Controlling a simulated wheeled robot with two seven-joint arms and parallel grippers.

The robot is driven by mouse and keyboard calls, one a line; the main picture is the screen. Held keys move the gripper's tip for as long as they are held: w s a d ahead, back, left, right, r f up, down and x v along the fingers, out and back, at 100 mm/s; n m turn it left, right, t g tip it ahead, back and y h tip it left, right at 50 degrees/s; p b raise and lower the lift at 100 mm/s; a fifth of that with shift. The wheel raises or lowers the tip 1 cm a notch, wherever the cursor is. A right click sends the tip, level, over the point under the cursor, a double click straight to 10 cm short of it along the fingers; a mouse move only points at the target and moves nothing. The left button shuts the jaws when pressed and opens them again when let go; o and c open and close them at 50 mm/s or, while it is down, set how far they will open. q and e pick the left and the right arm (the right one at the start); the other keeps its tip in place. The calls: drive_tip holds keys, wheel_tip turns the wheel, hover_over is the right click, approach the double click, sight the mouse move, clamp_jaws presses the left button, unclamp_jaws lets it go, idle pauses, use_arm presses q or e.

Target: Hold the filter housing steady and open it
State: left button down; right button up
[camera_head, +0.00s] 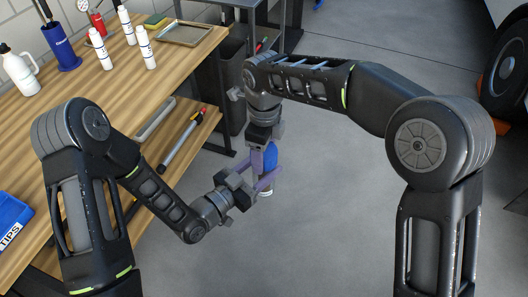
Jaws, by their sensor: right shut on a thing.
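The filter housing (270,156) is a small blue piece held in the air in front of the workbench, with a pale end (266,192) showing at its bottom. My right gripper (262,152) comes down on it from above and is shut on it. My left gripper (259,182) reaches in from the lower left, with its purple fingers at the lower part of the housing. The fingers of both grippers overlap and hide much of the housing. I cannot tell whether the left fingers are closed on it.
The wooden workbench (88,113) at the left holds several white bottles (146,46), a metal tray (186,33) and a blue TIPS box (12,222). A tool with a red and yellow end (182,140) lies on its lower shelf. A dark bin (232,82) stands behind my grippers. The grey floor (330,200) is clear.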

drive_tip(key=shift+c, duration=1.4)
drive_tip(key=n, duration=1.1)
drive_tip(key=shift+n, duration=0.4)
drive_tip(key=n, duration=0.2)
drive_tip(key=shift+n, duration=0.3)
drive_tip(key=n, duration=1.8)
drive_tip(key=shift+r+n, duration=0.1)
drive_tip(key=shift+n, duration=0.2)
drive_tip(key=n, duration=1.3)
drive_tip(key=shift+n, duration=0.3)
drive_tip(key=n, duration=0.7)
drive_tip(key=shift+n, duration=0.3)
